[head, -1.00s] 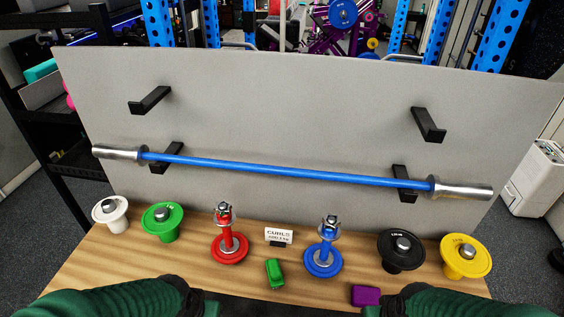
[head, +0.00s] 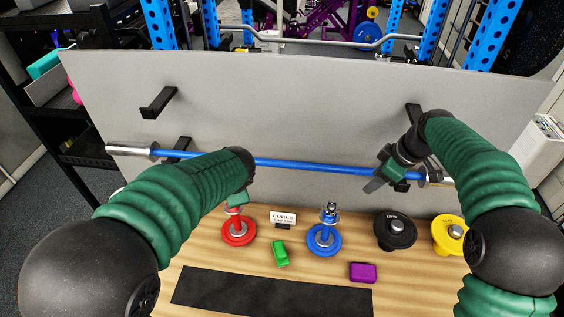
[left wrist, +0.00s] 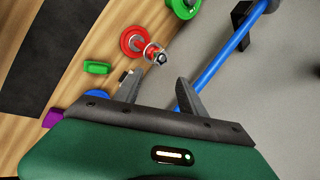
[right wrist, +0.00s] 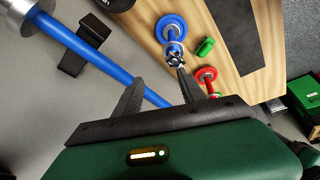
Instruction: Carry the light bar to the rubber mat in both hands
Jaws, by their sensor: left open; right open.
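The light bar (head: 300,166) is blue with silver ends and lies level on the two lower black hooks of the grey board. The black rubber mat (head: 270,293) lies flat at the front of the wooden table. My right gripper (head: 384,185) is open at the bar's right part, near the right lower hook; in the right wrist view the bar (right wrist: 100,62) runs towards its open fingers. My left gripper (head: 238,200) is open just below the bar, partly hidden by its arm. In the left wrist view the bar (left wrist: 222,58) passes by one fingertip. Neither gripper holds it.
On the table stand a red weight stand (head: 238,232), a blue one (head: 324,240), black plates (head: 395,232) and yellow plates (head: 448,236). A green block (head: 280,253) and a purple block (head: 363,272) lie behind the mat. Upper hooks (head: 158,102) stick out above the bar.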

